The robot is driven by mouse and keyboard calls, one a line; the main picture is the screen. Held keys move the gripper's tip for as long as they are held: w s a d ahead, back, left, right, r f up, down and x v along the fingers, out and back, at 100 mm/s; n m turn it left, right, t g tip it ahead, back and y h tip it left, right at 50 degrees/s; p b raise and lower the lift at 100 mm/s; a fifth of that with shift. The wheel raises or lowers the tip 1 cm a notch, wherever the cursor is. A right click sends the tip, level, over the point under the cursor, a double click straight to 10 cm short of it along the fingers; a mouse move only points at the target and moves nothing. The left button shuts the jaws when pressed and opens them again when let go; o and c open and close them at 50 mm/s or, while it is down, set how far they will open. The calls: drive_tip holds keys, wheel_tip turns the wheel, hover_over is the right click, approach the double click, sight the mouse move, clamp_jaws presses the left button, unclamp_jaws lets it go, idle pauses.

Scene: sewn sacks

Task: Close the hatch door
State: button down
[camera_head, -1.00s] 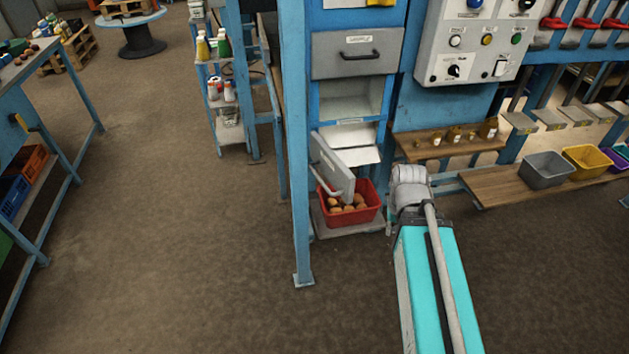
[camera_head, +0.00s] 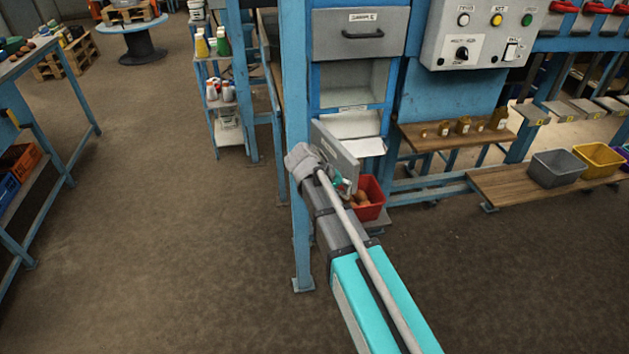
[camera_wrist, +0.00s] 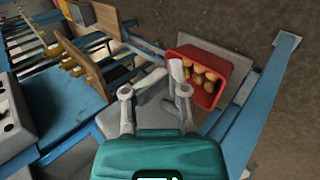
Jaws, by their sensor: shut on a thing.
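My gripper (camera_head: 342,184) is at the door's lower part in the head view, partly hidden by my own wrist. In the wrist view my gripper (camera_wrist: 155,92) has its two grey fingers on either side of a grey panel (camera_wrist: 153,112), which appears to be the door. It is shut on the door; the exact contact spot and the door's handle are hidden.
A red bin (camera_head: 371,198) with round brown items sits just below the door; it also shows in the wrist view (camera_wrist: 227,100). A blue post (camera_head: 300,240) stands close to my arm. A wooden shelf (camera_head: 450,138) is at right.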

drive_tip(key=w+a+n+t+h+b, duration=0.1)
drive_tip(key=w+a+t+h+b, duration=0.1)
drive_tip(key=a, duration=0.9)
drive_tip(key=w+a+n+t+h+b, duration=0.1)
drive_tip(key=w+a+t+h+b, duration=0.2)
drive_tip(key=a+b, duration=0.3)
drive_tip(key=a, duration=0.5)
drive_tip(key=shift+a+t, duration=0.25)
drive_tip(key=shift+t, duration=0.15)
drive_tip(key=shift+d+r, duration=0.1)
drive_tip(key=b+x, duration=0.3)
drive_tip(key=x, duration=1.1)
drive_tip(key=shift+n, duration=0.3)
